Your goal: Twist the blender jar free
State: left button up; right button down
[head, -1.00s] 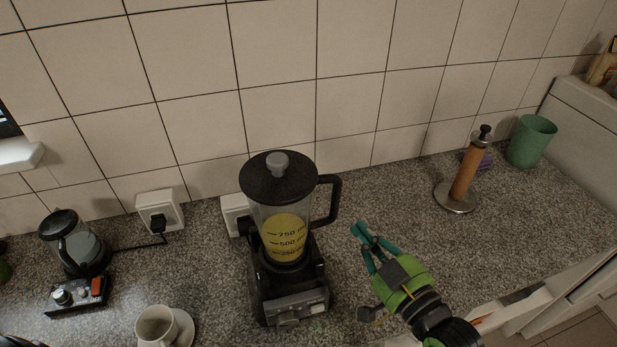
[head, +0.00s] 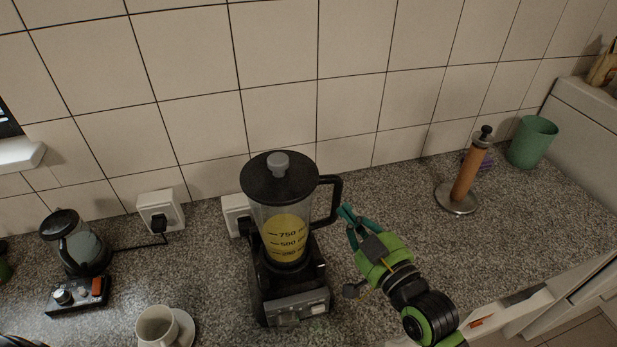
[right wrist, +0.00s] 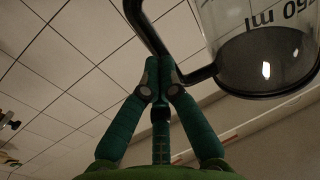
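The blender jar (head: 256,215) stands upright on its black base (head: 290,293), with a black lid (head: 278,178) and yellow contents. Its black handle (head: 337,203) points right. My right gripper (head: 352,221) is just right of the handle, its teal fingertips close to the handle's lower part. The jar (right wrist: 265,45) shows at top right there. My left gripper is not in view.
A cup (head: 156,327) on a saucer stands front left of the blender. A small kettle-like appliance (head: 88,252) is farther left. A paper towel holder (head: 466,180) and a green cup (head: 532,142) stand at the right. The tiled wall is close behind.

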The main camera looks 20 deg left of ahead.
jog(key=shift+w+a+n+g+y, duration=0.3)
jog(key=shift+w+a+g, duration=0.1)
jog(key=shift+w+a, duration=0.25)
jog(key=shift+w+a+n+g+y+b, duration=2.1)
jog(key=shift+w+a+n+g+b, duration=1.45)
jog(key=shift+b, duration=9.95)
jog(key=s+d+g+b, duration=0.1)
jog(key=s+d, duration=0.1)
jog(key=d, duration=0.5)
jog(key=shift+s+m, duration=0.2)
jog(key=shift+m, duration=0.25)
